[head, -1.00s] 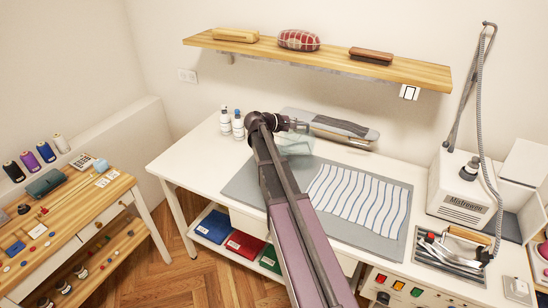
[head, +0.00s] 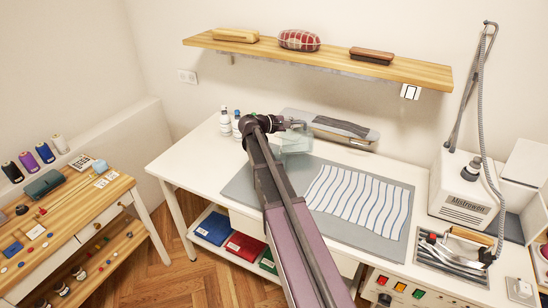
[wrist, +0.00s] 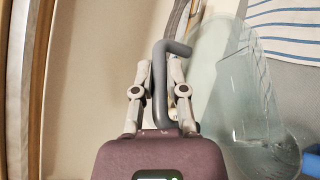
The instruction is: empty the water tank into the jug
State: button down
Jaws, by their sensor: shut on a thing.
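My gripper (wrist: 160,85) is shut on a dark grey bent handle (wrist: 161,95). The handle appears to belong to a clear, pale-tinted vessel (wrist: 235,85) at the right of the wrist view. In the head view the clear vessel (head: 297,143) is by my wrist, over the back of the grey mat. I cannot tell whether it is the tank or the jug, or how much water is in it. No second clear vessel can be made out. A white steam station (head: 462,195) stands at the right end of the table.
Small bottles (head: 237,124) stand close to the left of my wrist. Striped cloth (head: 355,200) lies on the grey mat (head: 240,187). A grey-topped board (head: 345,131) lies behind. A wooden shelf (head: 320,62) hangs above, and an iron (head: 455,247) rests at the right.

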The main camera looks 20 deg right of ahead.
jog(key=shift+w+a+r+h+b, duration=0.2)
jog(key=shift+w+a+h+b, duration=0.05)
jog(key=shift+a+h+b, duration=0.4)
jog(key=shift+w+a, duration=0.1)
jog(key=w+a+n+h+b, duration=0.2)
jog(key=a+h+b, duration=0.3)
jog(key=b, duration=0.3)
jog(key=shift+a+r+t, duration=0.2)
jog(key=shift+a+t, duration=0.1)
jog(key=shift+a, duration=0.1)
jog(key=shift+w+a+f+n, duration=0.1)
jog(key=shift+f+n, duration=0.05)
jog(key=shift+n, duration=0.15)
dwell(0.5)
jog(key=shift+a+h+b, duration=0.15)
jog(key=shift+h+b, duration=0.1)
jog(key=shift+b, duration=0.05)
jog(key=shift+w, duration=0.1)
